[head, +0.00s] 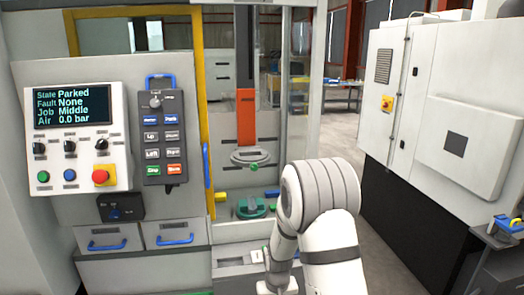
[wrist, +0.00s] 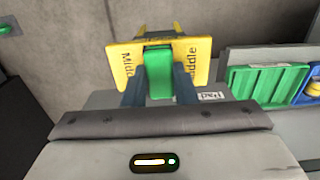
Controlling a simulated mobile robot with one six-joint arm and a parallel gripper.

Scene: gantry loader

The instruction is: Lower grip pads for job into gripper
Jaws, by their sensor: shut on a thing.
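In the wrist view, my gripper (wrist: 160,85) is shut on a green block (wrist: 158,62) between its two dark fingers. Yellow grip pads (wrist: 124,66) marked "Middle" stand on both sides of the block and appear joined to it. In the head view, my gripper is hidden by my own white arm. The loader's gripper (head: 252,157) is a grey round head under an orange column, inside the open cell, with a small green piece below it. The panel screen (head: 72,105) reads Parked, fault None, job Middle, air 0.0 bar.
A green tray (wrist: 265,85) and a blue tray (wrist: 312,92) with a yellow item lie at right in the wrist view. In the head view, a green fixture (head: 253,208) sits on the cell floor. A handheld pendant (head: 163,140) hangs left of the yellow frame (head: 204,100).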

